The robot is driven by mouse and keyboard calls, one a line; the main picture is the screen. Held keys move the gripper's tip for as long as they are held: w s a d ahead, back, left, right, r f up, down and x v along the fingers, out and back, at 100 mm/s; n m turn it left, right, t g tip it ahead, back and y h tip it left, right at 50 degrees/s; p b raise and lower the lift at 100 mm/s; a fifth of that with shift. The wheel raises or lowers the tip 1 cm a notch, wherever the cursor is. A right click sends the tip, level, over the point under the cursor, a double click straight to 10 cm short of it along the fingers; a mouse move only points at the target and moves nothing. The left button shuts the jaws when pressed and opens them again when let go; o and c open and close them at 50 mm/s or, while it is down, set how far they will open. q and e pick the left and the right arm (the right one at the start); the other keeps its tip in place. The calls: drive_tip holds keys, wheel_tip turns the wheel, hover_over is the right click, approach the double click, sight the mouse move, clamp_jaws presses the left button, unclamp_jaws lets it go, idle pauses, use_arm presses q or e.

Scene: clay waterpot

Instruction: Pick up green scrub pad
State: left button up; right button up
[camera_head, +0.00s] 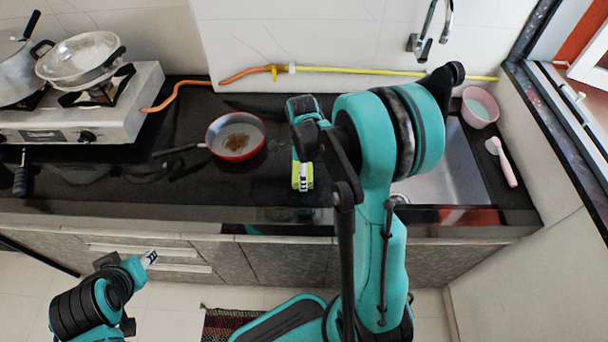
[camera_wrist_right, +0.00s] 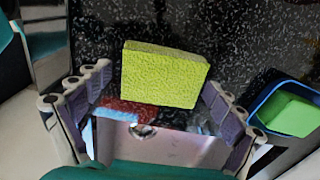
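The green scrub pad (camera_wrist_right: 165,75) is a yellow-green rectangular block with a rough surface, seen between the two fingers of my right gripper (camera_wrist_right: 158,88) in the right wrist view. The fingers are spread wide, with gaps on both sides of the pad, so the gripper is open. In the head view the pad (camera_head: 309,176) shows as small yellow-green edges near the counter's front, mostly hidden by my right gripper (camera_head: 302,180). My left gripper (camera_head: 151,258) is low at the left, in front of the cabinets and away from the pad; its opening is unclear.
A red pan (camera_head: 236,137) sits left of the pad on the dark counter. A stove (camera_head: 110,105) with pots is farther left. The sink (camera_head: 445,180), pink bowl (camera_head: 480,106) and pink brush (camera_head: 503,165) are right. A blue-rimmed container (camera_wrist_right: 272,100) holds something green.

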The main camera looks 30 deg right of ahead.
drive_tip(key=c, duration=0.5)
drive_tip(key=shift+r, duration=0.1)
drive_tip(key=shift+c, duration=0.2)
drive_tip(key=shift+r, duration=0.25)
wheel_tip(320, 180, up, 4)
drive_tip(key=p, duration=0.2)
drive_tip(key=shift+r+p, duration=0.1)
drive_tip(key=shift+p, duration=0.25)
drive_tip(key=s+d+r+p, duration=0.3)
drive_tip(key=s+d+r, duration=0.2)
drive_tip(key=s, duration=0.5)
drive_tip(key=shift+s+r+p, duration=0.2)
drive_tip(key=shift+r+p, duration=0.2)
drive_tip(key=shift+r, duration=0.15)
drive_tip(key=shift+d, duration=0.1)
